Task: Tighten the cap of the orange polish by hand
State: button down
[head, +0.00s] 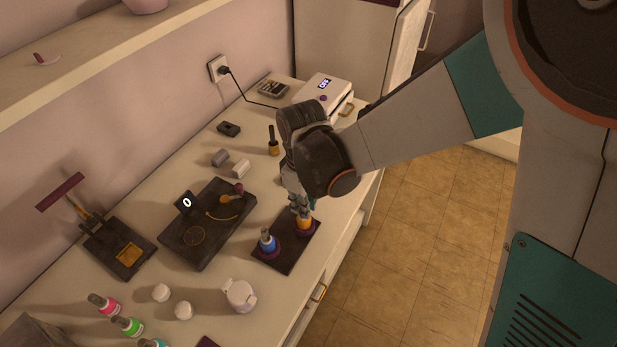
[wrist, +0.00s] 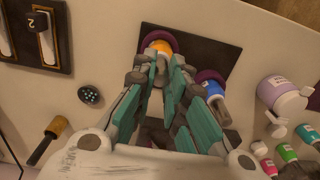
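The orange polish (head: 305,223) stands upright in a purple ring on a dark mat (head: 288,262). It also shows in the wrist view (wrist: 160,47), at the far end of my fingers. My gripper (head: 299,204) points down over this bottle. In the wrist view its teal-sided fingers (wrist: 161,66) lie on either side of the bottle's top. The fingers mostly hide the cap, and I cannot tell whether they touch it. A blue polish (head: 267,241) with a grey cap stands in its own purple ring beside it, close to my right finger in the wrist view (wrist: 213,91).
A dark board (head: 208,250) with a "0" display lies left of the mat. The table's edge runs close right of the mat.

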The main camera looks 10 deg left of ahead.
dwell(0.3)
jog(key=m, duration=0.5)
jog(key=shift+b, duration=0.35)
jog(key=shift+m, duration=0.5)
jog(key=m, duration=0.4)
jog(key=shift+b, duration=0.3)
jog(key=shift+m, duration=0.3)
jog(key=shift+m, duration=2.3)
